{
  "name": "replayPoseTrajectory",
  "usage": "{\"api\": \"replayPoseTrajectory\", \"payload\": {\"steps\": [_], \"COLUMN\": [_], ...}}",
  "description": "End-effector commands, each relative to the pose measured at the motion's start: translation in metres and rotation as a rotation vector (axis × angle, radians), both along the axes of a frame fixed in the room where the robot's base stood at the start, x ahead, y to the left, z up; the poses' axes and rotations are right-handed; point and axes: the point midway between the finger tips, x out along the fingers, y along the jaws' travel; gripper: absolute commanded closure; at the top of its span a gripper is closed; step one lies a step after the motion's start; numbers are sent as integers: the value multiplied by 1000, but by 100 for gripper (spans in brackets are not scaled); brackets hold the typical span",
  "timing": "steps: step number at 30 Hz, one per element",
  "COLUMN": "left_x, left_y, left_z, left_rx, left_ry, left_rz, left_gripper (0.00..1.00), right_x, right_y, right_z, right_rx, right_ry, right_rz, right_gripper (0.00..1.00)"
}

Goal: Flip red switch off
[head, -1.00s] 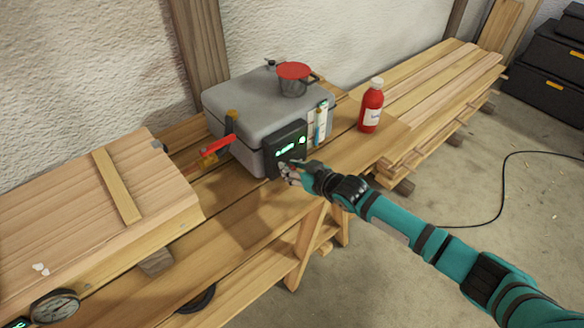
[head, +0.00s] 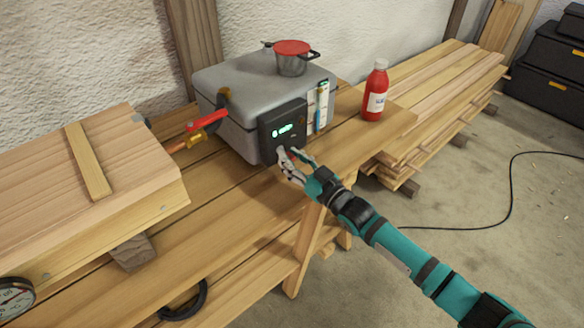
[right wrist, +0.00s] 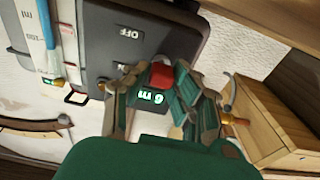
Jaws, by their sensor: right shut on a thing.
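The red switch (right wrist: 161,76) shows in the right wrist view as a small red block on a dark control panel (right wrist: 100,40). In that view the panel's OFF label (right wrist: 131,32) is farther up, and a partly covered label, seemingly ON, is nearer the switch. My right gripper (right wrist: 165,84) is shut on the red switch, one finger on each side. In the head view my right gripper (head: 291,160) is at the lower part of the panel (head: 270,142) and hides the switch. My left gripper is not in view.
The panel is on a grey box (head: 220,87) on a wooden bench. A pot with a red lid (head: 291,60) stands on top. A red-handled valve (head: 205,124) is left of the box. A red bottle (head: 375,92) stands to the right. The floor at right is mostly clear.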

Motion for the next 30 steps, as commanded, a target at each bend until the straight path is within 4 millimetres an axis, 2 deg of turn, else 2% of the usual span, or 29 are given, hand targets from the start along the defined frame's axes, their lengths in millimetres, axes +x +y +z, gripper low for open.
{"api": "replayPoseTrajectory", "payload": {"steps": [2, 12, 13, 18, 26, 30], "left_x": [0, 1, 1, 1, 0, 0], "left_y": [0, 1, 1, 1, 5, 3], "left_z": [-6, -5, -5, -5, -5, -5], "left_rx": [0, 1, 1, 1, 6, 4], "left_ry": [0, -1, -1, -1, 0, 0], "left_rz": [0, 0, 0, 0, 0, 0], "left_gripper": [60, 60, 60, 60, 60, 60], "right_x": [0, 0, 0, 0, -1, -12], "right_y": [0, -1, -1, -1, -1, -10], "right_z": [-4, -1, -1, -1, -1, -4], "right_rx": [6, 8, 8, 9, 9, 9], "right_ry": [-10, -15, -15, -14, -14, -12], "right_rz": [-1, -1, -1, -1, -1, -1], "right_gripper": [100, 100, 73, 54, 54, 54]}}
